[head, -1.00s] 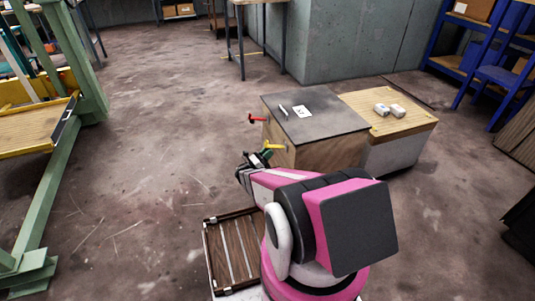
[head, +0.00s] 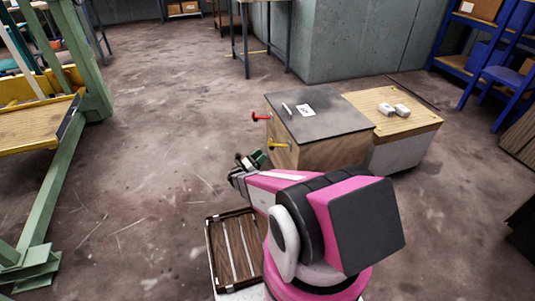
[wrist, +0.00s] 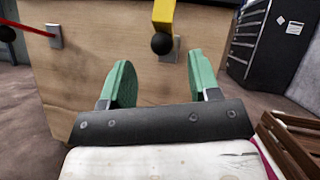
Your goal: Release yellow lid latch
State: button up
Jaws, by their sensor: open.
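The yellow latch (head: 278,144) sticks out from the wooden side of a box (head: 325,152) with a dark grey lid (head: 322,118). In the wrist view the yellow latch (wrist: 163,14) hangs down to a black ball knob (wrist: 161,44), beside a small metal plate on the wood. My gripper (head: 250,161) is open, just to the left of and below the latch in the head view. In the wrist view its two green fingers (wrist: 158,76) are wide apart and empty, with the knob beyond them and between them across the picture. I see no contact.
A red latch (head: 260,117) sits farther along the same side. A wooden-topped block (head: 408,117) with two small white items adjoins the box. A slatted crate (head: 232,250) lies near my base. Floor left of the box is clear.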

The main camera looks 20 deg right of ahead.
jog(key=s+a, duration=0.1)
jog(key=a, duration=0.5)
jog(key=shift+s+a, duration=0.2)
jog(key=shift+s, duration=0.15)
